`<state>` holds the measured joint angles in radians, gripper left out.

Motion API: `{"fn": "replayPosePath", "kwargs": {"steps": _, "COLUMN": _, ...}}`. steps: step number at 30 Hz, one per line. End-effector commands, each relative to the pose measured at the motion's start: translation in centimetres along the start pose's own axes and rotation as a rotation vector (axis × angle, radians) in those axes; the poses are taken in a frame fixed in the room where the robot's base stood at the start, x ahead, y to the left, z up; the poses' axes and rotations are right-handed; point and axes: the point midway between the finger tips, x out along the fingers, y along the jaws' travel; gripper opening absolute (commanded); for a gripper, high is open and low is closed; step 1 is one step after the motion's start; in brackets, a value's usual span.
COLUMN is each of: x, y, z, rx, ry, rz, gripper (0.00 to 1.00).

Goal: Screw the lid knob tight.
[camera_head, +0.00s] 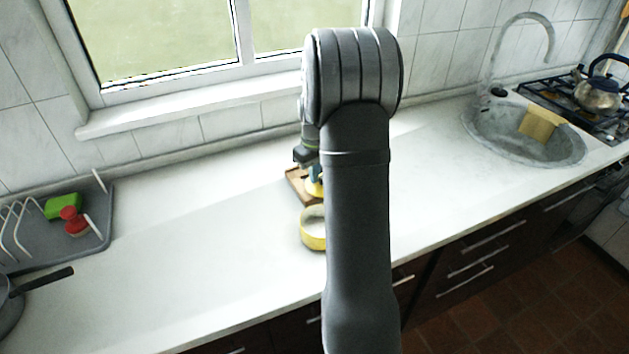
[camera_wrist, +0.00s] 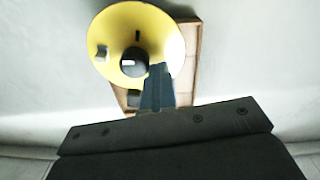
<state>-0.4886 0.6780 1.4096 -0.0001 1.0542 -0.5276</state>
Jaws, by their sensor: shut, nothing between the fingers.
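The yellow lid (camera_wrist: 112,30) lies over a wooden board in the wrist view, with a round dark knob (camera_wrist: 132,60) at its middle. In the head view only a sliver of the lid (camera_head: 316,188) shows beside my arm. My gripper (camera_wrist: 158,70) is shut and empty. Its fingertips show over the lid, just right of the knob; I cannot tell whether they touch it. In the head view my gripper (camera_head: 314,172) is mostly hidden behind my arm. How tightly the knob sits cannot be seen.
The wooden board (camera_head: 295,182) lies on the white counter. A yellow pot (camera_head: 312,240) stands in front of it, partly hidden by my arm. A grey dish rack (camera_head: 95,240) is at left, a sink (camera_head: 485,135) at right. The counter between rack and board is clear.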

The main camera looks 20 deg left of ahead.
Motion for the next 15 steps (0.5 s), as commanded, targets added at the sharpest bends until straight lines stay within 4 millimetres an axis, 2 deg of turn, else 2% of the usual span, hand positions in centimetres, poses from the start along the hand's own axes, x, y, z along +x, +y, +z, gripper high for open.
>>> {"fn": "replayPosePath", "kwargs": {"steps": 9, "x": 0.0, "y": 0.0, "z": 0.0, "rx": 0.356, "ry": 0.0, "rz": 0.0, "gripper": 0.0}}
{"fn": "replayPosePath", "kwargs": {"steps": 15, "x": 0.0, "y": 0.0, "z": -0.01, "rx": 0.498, "ry": 0.0, "rz": 0.0, "gripper": 0.0}}
